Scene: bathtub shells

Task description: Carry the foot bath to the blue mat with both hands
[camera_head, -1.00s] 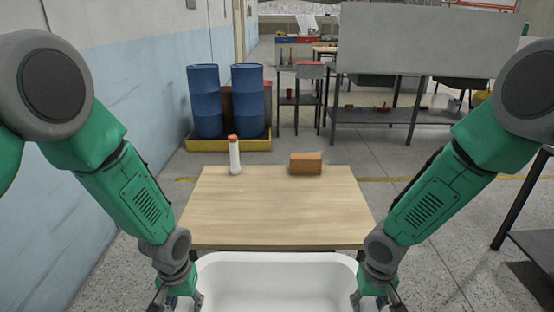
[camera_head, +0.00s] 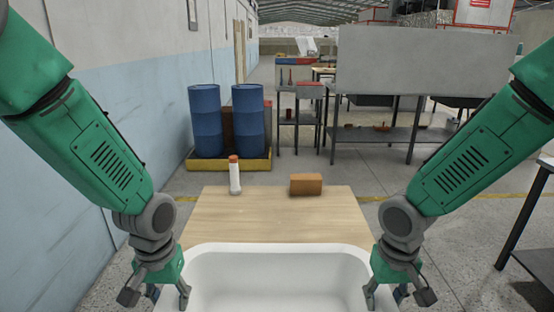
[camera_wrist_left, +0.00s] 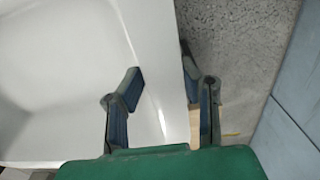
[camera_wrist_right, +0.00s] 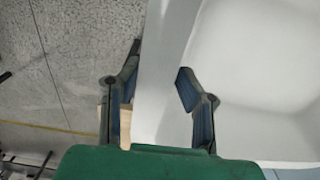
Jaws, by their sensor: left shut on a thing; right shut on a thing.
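The white foot bath (camera_head: 277,262) is a wide open tub at the bottom of the head view, in front of the wooden table. My left gripper (camera_head: 170,291) is shut on its left wall; in the left wrist view (camera_wrist_left: 160,85) one finger is inside the tub and one outside. My right gripper (camera_head: 385,290) is shut on its right wall, and the right wrist view (camera_wrist_right: 160,80) shows the wall between the fingers. The tub looks roughly level. Its lower part is cut off by the frame. I see no blue mat in any view.
The wooden table (camera_head: 277,218) holds a white bottle with an orange cap (camera_head: 234,176) and a brown box (camera_head: 306,184) near its far edge. Its near part is bare. Blue barrels (camera_head: 205,120) stand behind, by the left wall. A grey bench (camera_head: 375,138) stands at the back right.

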